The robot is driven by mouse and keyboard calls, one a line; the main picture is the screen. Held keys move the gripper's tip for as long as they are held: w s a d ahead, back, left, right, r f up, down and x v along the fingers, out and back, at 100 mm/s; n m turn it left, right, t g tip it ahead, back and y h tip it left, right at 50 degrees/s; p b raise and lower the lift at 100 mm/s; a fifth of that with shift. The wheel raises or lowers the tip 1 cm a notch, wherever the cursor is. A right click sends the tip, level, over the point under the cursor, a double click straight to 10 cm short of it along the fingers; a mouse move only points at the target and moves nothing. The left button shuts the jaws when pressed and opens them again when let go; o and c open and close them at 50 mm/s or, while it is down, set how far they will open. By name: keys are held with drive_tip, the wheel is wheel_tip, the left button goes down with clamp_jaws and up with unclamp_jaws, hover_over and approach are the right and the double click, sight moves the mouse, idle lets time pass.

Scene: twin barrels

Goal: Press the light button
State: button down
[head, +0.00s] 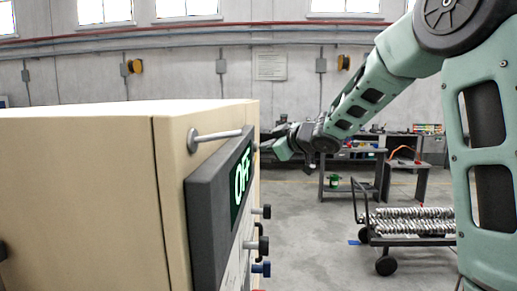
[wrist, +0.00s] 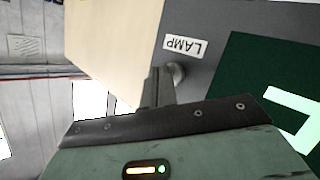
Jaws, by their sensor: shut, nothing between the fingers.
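A beige cabinet (head: 80,165) stands at the left with a dark grey panel (head: 207,210) on its side. The panel's green display (head: 239,185) reads OFF. In the wrist view, a white LAMP label (wrist: 185,46) sits on the grey panel, and a small round grey button (wrist: 177,71) is beside it. My gripper (head: 262,146) is shut and empty at the panel's far edge. In the wrist view its fingers (wrist: 160,75) reach up beside the button and partly overlap it. I cannot tell whether they touch it. In the head view the button is hidden.
A metal rod (head: 216,136) sticks out near the panel's top. Several knobs (head: 263,245) project below the display. A cart with metal coils (head: 412,222) and workbenches (head: 350,172) stand behind to the right. The floor between is clear.

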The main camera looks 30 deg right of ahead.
drive_tip(key=shift+w+a, duration=0.2)
drive_tip(key=shift+a, duration=0.1)
drive_tip(key=shift+s+d+p, duration=0.25)
drive_tip(key=shift+d+p, duration=0.05)
idle(0.3)
drive_tip(key=s+d+p, duration=0.2)
drive_tip(key=s+d, duration=0.1)
drive_tip(key=d, duration=0.2)
drive_tip(key=shift+s+p, duration=0.2)
drive_tip(key=shift+p, duration=0.15)
idle(0.6)
